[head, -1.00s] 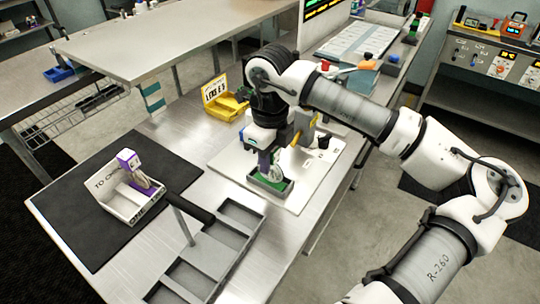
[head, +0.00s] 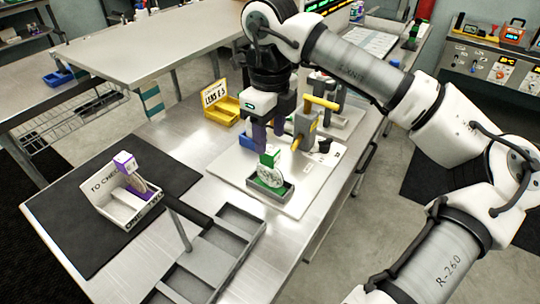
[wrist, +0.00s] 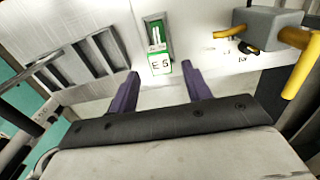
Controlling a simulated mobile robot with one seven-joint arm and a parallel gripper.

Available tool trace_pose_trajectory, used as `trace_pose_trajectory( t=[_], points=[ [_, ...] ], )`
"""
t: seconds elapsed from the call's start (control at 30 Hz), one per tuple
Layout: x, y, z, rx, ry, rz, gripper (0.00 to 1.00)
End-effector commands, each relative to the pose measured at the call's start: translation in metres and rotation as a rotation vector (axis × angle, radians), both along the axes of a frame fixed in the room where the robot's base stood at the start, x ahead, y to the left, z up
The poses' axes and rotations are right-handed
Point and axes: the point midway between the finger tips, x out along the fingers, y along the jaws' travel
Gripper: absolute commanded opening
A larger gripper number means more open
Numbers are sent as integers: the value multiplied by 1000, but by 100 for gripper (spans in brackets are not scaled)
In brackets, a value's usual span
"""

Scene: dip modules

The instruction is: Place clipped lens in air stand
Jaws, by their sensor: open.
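A clear round lens (head: 269,177) with a green clip (head: 270,159) on top stands upright in a small dark-rimmed stand (head: 284,192) with a green inside, on a white board. In the wrist view the clip's white label (wrist: 161,67) reads "E 5", and the green-lined stand (wrist: 155,22) lies beyond it. My gripper (head: 270,146) is just above the clip. Its two purple fingers are spread wide with nothing between them, as the wrist view (wrist: 160,84) also shows. Which stand is the air stand cannot be read.
A white "TO CHECK" box (head: 150,211) holding a purple-clipped lens (head: 125,161) sits on the black mat at left. A grey compartment tray (head: 215,238) is in front. A yellow bin (head: 222,111) is behind. A grey block with yellow handles (head: 305,125) stands close right of my gripper.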

Motion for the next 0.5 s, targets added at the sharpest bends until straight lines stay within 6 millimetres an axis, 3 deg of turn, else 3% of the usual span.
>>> trace_pose_trajectory(
  t=[0.2, 0.5],
  points=[
    [1, 0, 34, 0, -1, 0, 49],
    [0, 0, 46, 1, 1, 1, 49]
  ],
)
